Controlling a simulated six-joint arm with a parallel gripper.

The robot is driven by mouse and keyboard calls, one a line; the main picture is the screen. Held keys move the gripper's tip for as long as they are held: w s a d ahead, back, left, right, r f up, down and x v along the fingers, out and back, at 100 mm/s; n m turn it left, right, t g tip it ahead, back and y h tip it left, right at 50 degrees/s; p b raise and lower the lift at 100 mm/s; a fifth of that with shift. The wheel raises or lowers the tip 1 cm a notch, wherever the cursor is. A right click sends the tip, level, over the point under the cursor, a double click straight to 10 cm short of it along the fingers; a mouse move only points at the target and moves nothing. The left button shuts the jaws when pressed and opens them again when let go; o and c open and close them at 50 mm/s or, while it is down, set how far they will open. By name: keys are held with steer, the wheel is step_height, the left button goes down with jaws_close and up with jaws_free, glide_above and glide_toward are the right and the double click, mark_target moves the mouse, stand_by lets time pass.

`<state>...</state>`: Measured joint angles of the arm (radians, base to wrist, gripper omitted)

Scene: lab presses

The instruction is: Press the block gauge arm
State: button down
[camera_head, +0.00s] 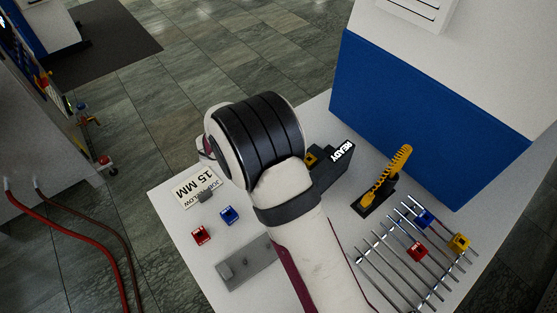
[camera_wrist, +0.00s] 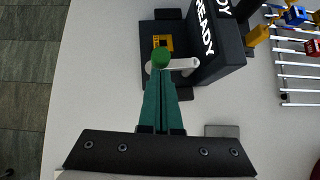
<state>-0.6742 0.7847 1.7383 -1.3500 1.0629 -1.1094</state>
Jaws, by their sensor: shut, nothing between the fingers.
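The block gauge is a black device with a "READY" face (camera_wrist: 222,38), on the white table. It also shows in the head view (camera_head: 331,172), partly behind my arm. A yellow block (camera_wrist: 163,42) sits in its dark base. The gauge arm is a short white bar (camera_wrist: 184,65) with a green round knob (camera_wrist: 160,57) at its left end. My gripper (camera_wrist: 159,72) is shut and empty, its teal fingers together. The fingertips are at the knob in the wrist view; I cannot tell whether they touch it. My arm hides the gripper in the head view.
A yellow lever on a black base (camera_head: 387,183) and a metal rack (camera_head: 385,268) with coloured blocks stand to the right. Red (camera_head: 201,235) and blue (camera_head: 229,215) blocks, a "15 MM" sign (camera_head: 194,187) and a grey plate (camera_head: 246,262) lie left. A blue-and-white cabinet (camera_head: 420,120) stands behind.

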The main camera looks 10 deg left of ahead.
steer(key=shift+w+m, duration=0.25)
steer(key=shift+m, duration=0.15)
steer(key=shift+w+g, duration=0.1)
steer(key=shift+g, duration=0.2)
steer(key=shift+w+d+m+g+h, duration=0.15)
steer(key=shift+w+m+g+h, duration=0.45)
steer(key=shift+m, duration=0.5)
steer(key=m+g, duration=0.1)
steer(key=w+m, duration=0.1)
steer(key=shift+w+d+m+g+h, duration=0.25)
steer(key=shift+d+m+g+h, duration=0.05)
steer(key=shift+d+g+h, duration=0.1)
steer(key=shift+w+d, duration=0.1)
steer(key=shift+w, duration=0.05)
steer(key=shift+w+d, duration=0.85)
steer(key=shift+d, duration=0.15)
